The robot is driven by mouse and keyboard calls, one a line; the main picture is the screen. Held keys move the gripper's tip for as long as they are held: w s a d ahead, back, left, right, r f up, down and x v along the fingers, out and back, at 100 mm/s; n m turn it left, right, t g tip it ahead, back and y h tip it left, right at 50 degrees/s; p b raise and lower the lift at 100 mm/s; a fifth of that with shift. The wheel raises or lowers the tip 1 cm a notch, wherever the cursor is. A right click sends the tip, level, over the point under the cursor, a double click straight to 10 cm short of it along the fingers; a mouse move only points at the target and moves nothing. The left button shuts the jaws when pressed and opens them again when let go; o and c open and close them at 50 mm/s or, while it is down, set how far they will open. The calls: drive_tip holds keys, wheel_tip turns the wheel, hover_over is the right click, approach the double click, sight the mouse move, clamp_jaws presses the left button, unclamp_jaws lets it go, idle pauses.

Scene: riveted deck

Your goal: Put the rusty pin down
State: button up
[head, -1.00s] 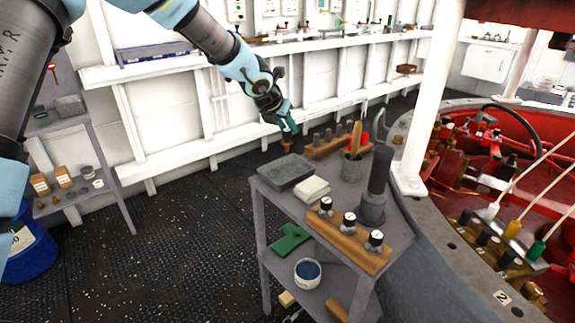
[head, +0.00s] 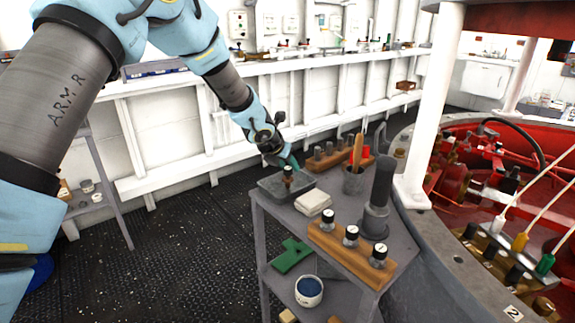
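My gripper (head: 289,163) is at the far left corner of the grey trolley, its teal fingers pointing down. The rusty pin (head: 288,174) is a small dark brown upright piece just below the fingertips, and the gripper appears shut on it. The pin is in front of or over the dark grey shallow tray (head: 267,194) on the trolley top. I cannot tell from this view whether its lower end touches the tray.
On the trolley top (head: 290,227) are a folded pale cloth (head: 313,202), a wooden block with black-capped jars (head: 343,250), a dark cylinder on a base (head: 380,185), a cup of tools (head: 354,180) and a wooden rack (head: 325,156). A white post (head: 436,110) stands at right.

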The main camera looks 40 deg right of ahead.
drive_tip(key=shift+o, duration=1)
drive_tip(key=shift+r, duration=0.1)
drive_tip(key=p+v, duration=0.1)
drive_tip(key=v, duration=1.1)
